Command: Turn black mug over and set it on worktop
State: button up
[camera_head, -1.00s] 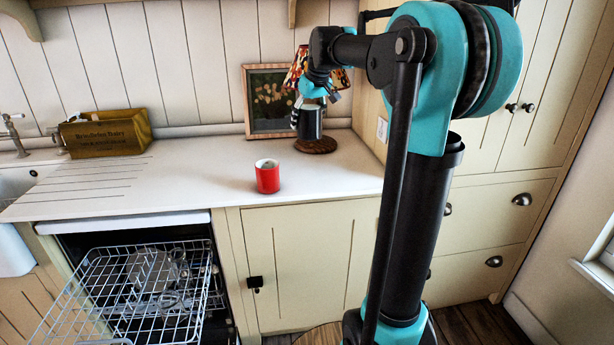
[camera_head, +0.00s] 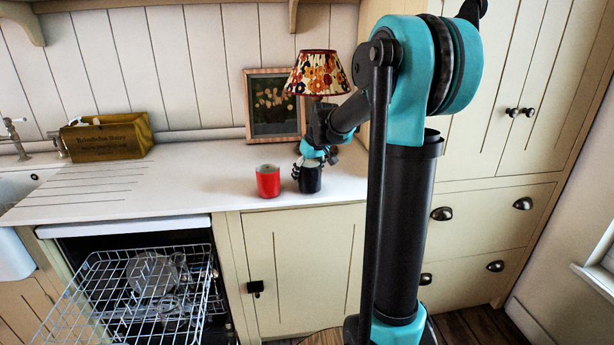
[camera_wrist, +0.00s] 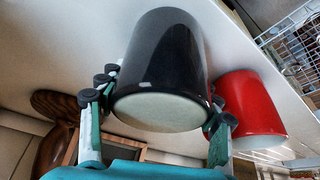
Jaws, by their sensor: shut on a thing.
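The black mug (camera_head: 310,181) is at the front of the worktop (camera_head: 215,185), just right of the red mug. My gripper (camera_head: 309,163) comes down from above and is shut on it. In the wrist view my gripper's fingers (camera_wrist: 157,118) hold opposite sides of the black mug (camera_wrist: 160,55). The mug's end nearest the wrist camera shows a pale round face; I cannot tell whether it is base or mouth. The mug looks roughly upright, on or just above the worktop; I cannot tell if it touches.
A red mug (camera_head: 268,182) stands close to the left of the black one. A patterned lamp (camera_head: 317,73) and a framed picture (camera_head: 275,108) stand behind. A wooden box (camera_head: 106,138) is at the left. An open dishwasher rack (camera_head: 145,290) is below. The worktop's left-middle is clear.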

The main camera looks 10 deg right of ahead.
aim_at(314, 166)
jog(key=shift+f, duration=0.3)
jog(key=shift+f, duration=0.1)
jog(key=o, duration=1.4)
jog(key=v, duration=1.2)
jog(key=s+d+f+m+h, duration=0.1)
jog(key=s+d+f+m, duration=0.2)
jog(key=s+f, duration=2.1)
jog(key=s+m, duration=0.1)
jog(key=s, duration=0.3)
jog(key=shift+m+h, duration=0.3)
jog(key=shift+h, duration=0.1)
